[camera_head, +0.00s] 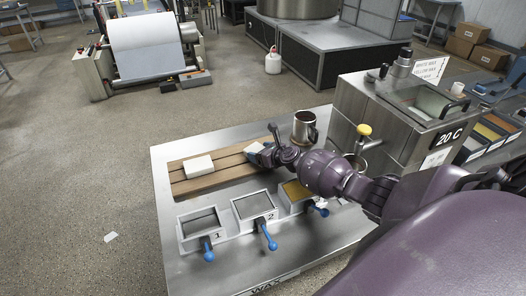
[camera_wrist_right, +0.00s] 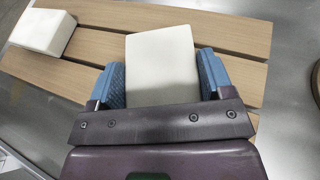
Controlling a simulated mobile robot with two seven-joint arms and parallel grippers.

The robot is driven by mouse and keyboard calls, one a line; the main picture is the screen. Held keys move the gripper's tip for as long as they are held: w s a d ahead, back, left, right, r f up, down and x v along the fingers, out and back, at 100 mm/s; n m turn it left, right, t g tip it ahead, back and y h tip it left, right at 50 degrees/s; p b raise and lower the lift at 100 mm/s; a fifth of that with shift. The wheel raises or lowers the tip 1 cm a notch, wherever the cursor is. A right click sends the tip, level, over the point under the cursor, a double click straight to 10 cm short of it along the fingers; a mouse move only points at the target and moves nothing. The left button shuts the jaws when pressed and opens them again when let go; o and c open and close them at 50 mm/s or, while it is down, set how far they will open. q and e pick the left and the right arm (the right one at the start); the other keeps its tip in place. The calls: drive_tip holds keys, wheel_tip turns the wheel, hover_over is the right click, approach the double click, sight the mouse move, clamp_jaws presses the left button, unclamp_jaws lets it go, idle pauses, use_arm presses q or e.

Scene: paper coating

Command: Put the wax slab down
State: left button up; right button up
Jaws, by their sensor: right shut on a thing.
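My right gripper (camera_wrist_right: 160,85) has its blue fingers shut on a white wax slab (camera_wrist_right: 161,58) in the right wrist view. The gripper also shows in the head view (camera_head: 262,148), at the right part of the wooden slatted rack (camera_head: 225,167). The held slab is over the rack's slats; I cannot tell whether it touches them. A second white wax slab (camera_head: 199,166) lies on the rack to the left, and it also shows in the right wrist view (camera_wrist_right: 43,31). My left gripper is not in view.
Several moulds with blue handles stand in front of the rack, including mould 1 (camera_head: 184,232) and mould 2 (camera_head: 237,214). A metal jug (camera_head: 304,127) stands behind my right arm. A steel wax tank (camera_head: 347,103) stands to the right. The rack between the slabs is clear.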

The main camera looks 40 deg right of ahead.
drive_tip(key=shift+f, duration=0.35)
drive_tip(key=shift+a+r, duration=0.1)
drive_tip(key=o, duration=1)
drive_tip(key=shift+o, duration=0.2)
